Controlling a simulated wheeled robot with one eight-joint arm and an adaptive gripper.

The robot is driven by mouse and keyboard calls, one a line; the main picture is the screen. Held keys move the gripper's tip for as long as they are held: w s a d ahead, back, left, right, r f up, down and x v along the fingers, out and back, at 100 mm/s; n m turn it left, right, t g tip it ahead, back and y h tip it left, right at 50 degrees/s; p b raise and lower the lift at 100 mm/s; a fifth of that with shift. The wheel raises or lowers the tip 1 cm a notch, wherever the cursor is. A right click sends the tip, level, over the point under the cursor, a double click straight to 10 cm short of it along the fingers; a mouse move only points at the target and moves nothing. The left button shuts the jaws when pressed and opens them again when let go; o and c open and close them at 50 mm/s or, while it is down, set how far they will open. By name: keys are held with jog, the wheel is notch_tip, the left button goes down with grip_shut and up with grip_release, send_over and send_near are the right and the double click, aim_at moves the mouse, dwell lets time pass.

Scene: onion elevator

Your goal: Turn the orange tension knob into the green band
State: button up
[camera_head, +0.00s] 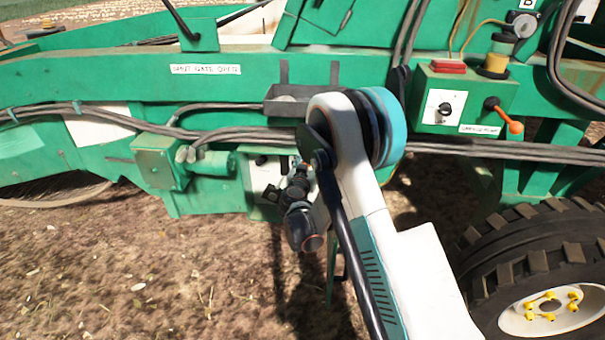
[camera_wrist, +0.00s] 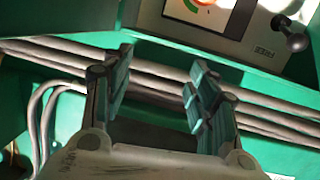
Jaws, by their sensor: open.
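A pale panel (camera_wrist: 235,42) is at the top right of the wrist view. It carries a dial (camera_wrist: 196,8) with a red-orange and green arc, cut off by the frame's top. A black ball-ended handle (camera_wrist: 292,38) stands at its right. I cannot make out an orange tension knob on this panel. My gripper (camera_wrist: 162,62) is open and empty, its fingers before grey hoses, apart from the dial. In the head view a pale panel (camera_head: 262,178) is partly hidden by my arm, and my gripper's fingers cannot be made out.
Grey hoses (camera_head: 480,151) run along the green machine frame (camera_head: 120,90). A green control box (camera_head: 467,95) at the right has a black knob on a white plate. An orange-tipped lever (camera_head: 514,127) sticks out beside it. A large tyre (camera_head: 540,240) stands lower right.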

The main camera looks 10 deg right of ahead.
jog(key=a+f+t, duration=0.2)
jog(key=a+f, duration=0.2)
jog(key=f, duration=0.9)
jog(key=x, duration=1.3)
jog(key=shift+w+n+y, duration=0.3)
jog(key=shift+w+y, duration=0.1)
jog(key=shift+a+f, duration=0.1)
jog(key=shift+a, duration=0.05)
jog(key=c, duration=1.1)
